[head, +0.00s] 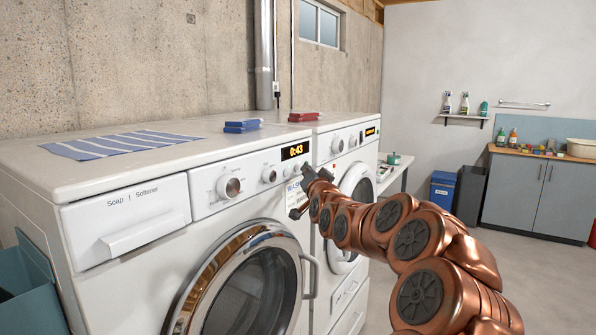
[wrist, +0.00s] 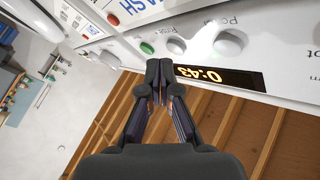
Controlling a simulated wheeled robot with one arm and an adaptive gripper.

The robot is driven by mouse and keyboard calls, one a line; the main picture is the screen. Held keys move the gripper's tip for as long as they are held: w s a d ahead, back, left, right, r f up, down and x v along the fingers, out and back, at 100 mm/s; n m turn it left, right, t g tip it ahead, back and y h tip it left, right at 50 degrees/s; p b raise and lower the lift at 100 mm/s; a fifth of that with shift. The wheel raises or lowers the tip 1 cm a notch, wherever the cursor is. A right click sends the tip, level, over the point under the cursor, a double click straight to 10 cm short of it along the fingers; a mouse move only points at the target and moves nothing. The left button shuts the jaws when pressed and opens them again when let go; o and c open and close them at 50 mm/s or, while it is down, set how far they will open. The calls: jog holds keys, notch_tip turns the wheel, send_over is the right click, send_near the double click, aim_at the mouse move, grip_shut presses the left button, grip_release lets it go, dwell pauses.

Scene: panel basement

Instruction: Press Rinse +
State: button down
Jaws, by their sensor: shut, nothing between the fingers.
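In the wrist view, which is turned over, the display (wrist: 218,77) lies beside my gripper (wrist: 160,66). A green button (wrist: 146,48), a grey button (wrist: 176,46) and a larger white button (wrist: 229,43) are in a row on the panel. My gripper's fingers are together and empty, tips close to the panel near the green and grey buttons; contact cannot be told.
A second white machine (head: 347,139) stands to the right. A striped blue cloth (head: 120,144), folded blue cloths (head: 242,126) and red ones (head: 303,116) lie on top. My arm crosses the right front. The floor at right is open before a grey cabinet (head: 535,190).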

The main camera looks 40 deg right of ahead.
jog(key=s+b, duration=0.1)
jog(key=s, duration=0.1)
jog(key=s+d+b, duration=0.1)
jog(key=b, duration=0.1)
jog(key=s+b, duration=0.2)
jog(key=shift+s+d, duration=0.35)
dwell(0.5)
